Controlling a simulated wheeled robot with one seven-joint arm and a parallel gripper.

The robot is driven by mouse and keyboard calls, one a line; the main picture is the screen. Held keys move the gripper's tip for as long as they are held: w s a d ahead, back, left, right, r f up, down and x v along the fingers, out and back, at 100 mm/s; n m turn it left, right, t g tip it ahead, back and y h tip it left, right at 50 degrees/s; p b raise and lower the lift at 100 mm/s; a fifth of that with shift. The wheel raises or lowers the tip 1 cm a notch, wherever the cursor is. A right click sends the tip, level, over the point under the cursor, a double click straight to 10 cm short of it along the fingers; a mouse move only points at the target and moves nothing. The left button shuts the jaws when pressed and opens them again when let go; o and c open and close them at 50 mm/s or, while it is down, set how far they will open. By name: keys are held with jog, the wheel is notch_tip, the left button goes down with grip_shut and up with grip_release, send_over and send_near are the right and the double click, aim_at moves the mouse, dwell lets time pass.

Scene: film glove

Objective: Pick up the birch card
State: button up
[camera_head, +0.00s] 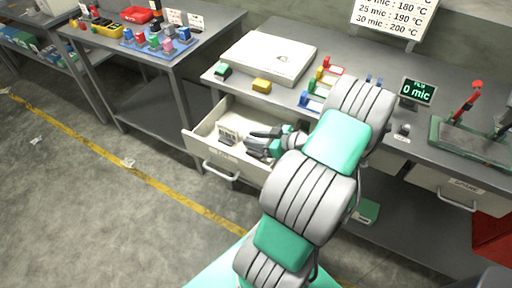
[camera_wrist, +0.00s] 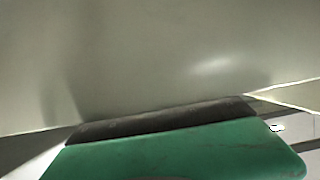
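A small pale card with dark marks (camera_head: 228,135) stands tilted in the open drawer (camera_head: 196,141), near its front left corner. It may be the birch card, but its marks are too small to read. My gripper (camera_head: 250,142) reaches into the drawer from the right, just right of the card. Its two dark fingers look spread, with nothing visible between them. In the wrist view a green part with a dark edge (camera_wrist: 165,120) fills the bottom, likely my gripper. A blurred pale grey surface fills the rest, and no card can be made out there.
On the bench above the drawer lie a white flat box (camera_head: 268,57), a yellow block (camera_head: 261,86) and a green block (camera_head: 222,70). A display reading "0 mic" (camera_head: 417,91) stands to the right. A side table (camera_head: 190,62) at left holds small coloured items.

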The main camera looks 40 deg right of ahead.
jog(key=shift+c, duration=0.2)
grip_shut()
dwell(0.5)
